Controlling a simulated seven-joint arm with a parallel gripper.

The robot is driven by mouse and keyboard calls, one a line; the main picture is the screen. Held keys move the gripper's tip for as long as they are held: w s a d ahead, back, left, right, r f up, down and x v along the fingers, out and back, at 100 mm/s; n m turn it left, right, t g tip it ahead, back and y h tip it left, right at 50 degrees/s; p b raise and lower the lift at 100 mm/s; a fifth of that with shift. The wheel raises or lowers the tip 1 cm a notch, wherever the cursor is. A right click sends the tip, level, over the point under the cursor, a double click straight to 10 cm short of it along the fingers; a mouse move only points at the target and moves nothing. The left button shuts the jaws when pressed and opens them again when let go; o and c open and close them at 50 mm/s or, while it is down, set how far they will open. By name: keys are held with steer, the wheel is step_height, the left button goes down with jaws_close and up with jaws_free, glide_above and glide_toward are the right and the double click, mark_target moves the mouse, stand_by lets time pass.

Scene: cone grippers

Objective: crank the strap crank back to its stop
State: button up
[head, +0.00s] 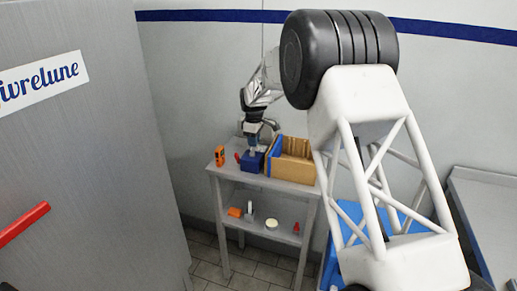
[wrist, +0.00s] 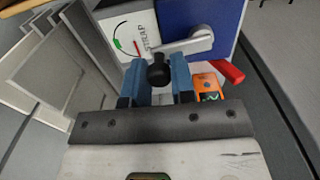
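The strap crank is a grey lever (wrist: 190,42) with a black knob (wrist: 158,72), in front of a white plate (wrist: 130,32) with a partly hidden label and green and red marks. My gripper (wrist: 160,84) has blue fingers, one on each side of the knob. The knob fills the gap and seems to touch both fingers. In the head view my gripper (head: 254,146) points down at a blue box (head: 252,162) on the shelf unit's top. The crank is too small to make out there.
An orange device (head: 220,155) stands left of the blue box and also shows in the wrist view (wrist: 207,88). A red thing (wrist: 231,71) lies close by. A cardboard bin (head: 296,165) stands right of the box. The shelf unit (head: 228,172) has small items on its lower shelf.

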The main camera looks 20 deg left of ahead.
steer(key=shift+s+a, duration=0.1)
steer(key=shift+o, duration=0.4)
steer(key=shift+s+a, duration=0.15)
steer(key=shift+a, duration=0.4)
steer(key=shift+o, duration=0.4)
steer(key=shift+s+a+f, duration=0.1)
steer(key=shift+s+a, duration=0.2)
steer(key=shift+o, duration=0.8)
steer(key=shift+s+a, duration=0.3)
steer(key=shift+a, duration=0.05)
